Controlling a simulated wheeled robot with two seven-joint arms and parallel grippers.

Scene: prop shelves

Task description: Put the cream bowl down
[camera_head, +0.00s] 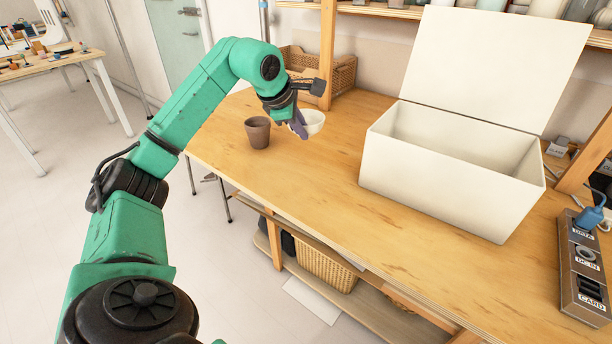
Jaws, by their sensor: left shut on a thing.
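The cream bowl (314,122) is at the back left of the wooden table (300,178), beside a dark brown cup (257,132). My left gripper (300,128) is shut on the near left side of the bowl and hides part of it. The bowl looks upright. From this view I cannot tell whether its base touches the table. My right gripper is not in view.
A large white box (450,165) with its lid open stands on the right of the table. A wicker basket (345,72) is behind the bowl. A power panel (583,270) lies at the right edge. The table's middle is clear.

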